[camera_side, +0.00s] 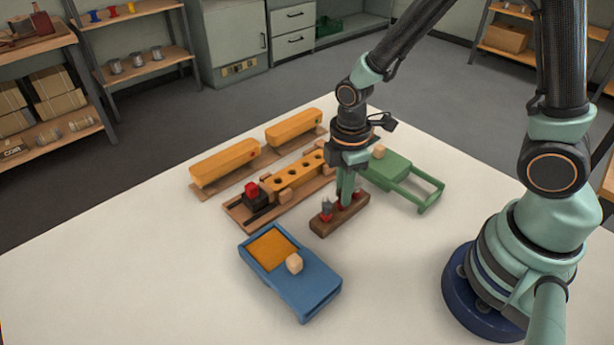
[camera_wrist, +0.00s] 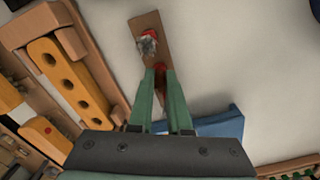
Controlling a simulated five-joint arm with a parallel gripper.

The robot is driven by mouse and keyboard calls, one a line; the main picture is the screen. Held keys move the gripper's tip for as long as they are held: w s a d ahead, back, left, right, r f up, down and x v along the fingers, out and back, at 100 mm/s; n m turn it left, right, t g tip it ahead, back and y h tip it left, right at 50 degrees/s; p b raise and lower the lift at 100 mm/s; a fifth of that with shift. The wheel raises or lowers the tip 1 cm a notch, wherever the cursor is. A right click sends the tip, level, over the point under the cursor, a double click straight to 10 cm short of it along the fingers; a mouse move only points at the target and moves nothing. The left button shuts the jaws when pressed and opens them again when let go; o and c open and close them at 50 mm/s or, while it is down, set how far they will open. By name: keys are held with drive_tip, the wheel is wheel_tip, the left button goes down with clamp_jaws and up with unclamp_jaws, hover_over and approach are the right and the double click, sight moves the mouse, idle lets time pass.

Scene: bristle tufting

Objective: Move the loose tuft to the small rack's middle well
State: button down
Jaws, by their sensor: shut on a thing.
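The small rack (camera_side: 322,229) is a narrow brown block on the white table. A tuft with grey bristles and a red part (camera_side: 327,209) stands at its left end; the wrist view shows this tuft (camera_wrist: 148,43) just beyond my fingertips. My gripper (camera_side: 346,198) points down over the rack's middle stretch. It is shut on a tuft, of which a bit of red (camera_wrist: 160,67) shows between the fingertips in the wrist view. The fingers hide most of the held tuft and the middle well, so I cannot tell how deep it sits. More red shows beside the fingers.
A blue tray (camera_side: 310,290) with an orange inset and a pale block stands in front. A wooden fixture (camera_side: 240,213) with a yellow holed bar (camera_side: 295,172) lies behind left. A green tray (camera_side: 388,168) stands right of the rack.

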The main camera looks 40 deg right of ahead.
drive_tip(key=shift+c, duration=1.9)
unclamp_jaws()
drive_tip(key=shift+r, duration=3.5)
drive_tip(key=s+d+r+m+t, duration=0.1)
drive_tip(key=d+r+m+t, duration=0.1)
drive_tip(key=r+m, duration=0.4)
drive_tip(key=s+d+r+m+t, duration=0.1)
drive_tip(key=d+r+m+t, duration=0.2)
drive_tip(key=r+m, duration=0.4)
drive_tip(key=shift+s+d+r+m+t, duration=0.25)
drive_tip(key=shift+d+r+m+t, duration=0.05)
drive_tip(key=shift+d, duration=0.15)
